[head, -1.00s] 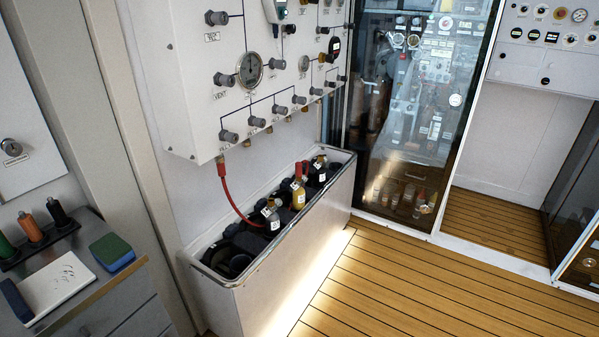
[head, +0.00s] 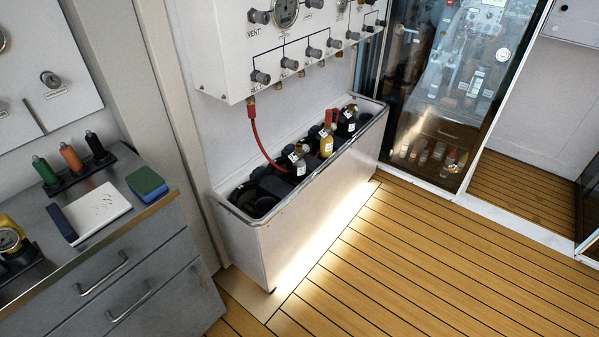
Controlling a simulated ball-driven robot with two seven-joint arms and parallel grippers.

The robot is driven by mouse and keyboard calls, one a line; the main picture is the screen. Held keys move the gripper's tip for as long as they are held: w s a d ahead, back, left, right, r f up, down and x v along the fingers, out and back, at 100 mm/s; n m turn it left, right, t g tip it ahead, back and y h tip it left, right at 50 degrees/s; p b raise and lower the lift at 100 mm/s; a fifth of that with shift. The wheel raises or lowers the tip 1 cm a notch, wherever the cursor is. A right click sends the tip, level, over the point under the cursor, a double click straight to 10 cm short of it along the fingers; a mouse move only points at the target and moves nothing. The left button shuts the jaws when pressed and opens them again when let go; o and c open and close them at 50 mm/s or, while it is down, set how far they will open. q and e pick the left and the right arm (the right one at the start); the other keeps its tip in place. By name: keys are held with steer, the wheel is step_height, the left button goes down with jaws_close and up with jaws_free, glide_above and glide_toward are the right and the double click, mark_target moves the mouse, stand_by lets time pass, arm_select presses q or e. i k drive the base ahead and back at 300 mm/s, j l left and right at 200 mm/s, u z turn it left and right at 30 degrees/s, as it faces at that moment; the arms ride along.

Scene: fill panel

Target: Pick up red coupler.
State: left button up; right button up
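A red hose (head: 268,149) hangs in the head view from the underside of the white wall panel (head: 215,50). A red fitting (head: 252,109) is at its top end, under the panel's lower left corner. The hose curves down into a white trough of bottles (head: 322,190), to a dark bottle (head: 297,163). Another red piece (head: 329,118) stands up in the trough, by a yellow bottle (head: 326,143). I cannot tell for sure which red part is the coupler. Neither of my grippers is in view.
A steel counter (head: 150,208) with drawers stands at the left. It bears colored markers (head: 70,157), a white pad (head: 96,211), a green and blue sponge (head: 147,184) and a yellow gauge (head: 10,238). The plank floor (head: 400,270) is clear. A glass door (head: 440,90) is behind.

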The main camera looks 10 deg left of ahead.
mark_target(328, 112)
steer(key=u, duration=0.55)
steer(key=i+l+u, duration=0.2)
steer(key=u, duration=0.15)
steer(key=i+l+u, duration=0.15)
steer(key=l+u, duration=0.15)
steer(key=l, duration=0.15)
steer(key=i+l+u, duration=0.1)
steer(key=l+u, duration=0.25)
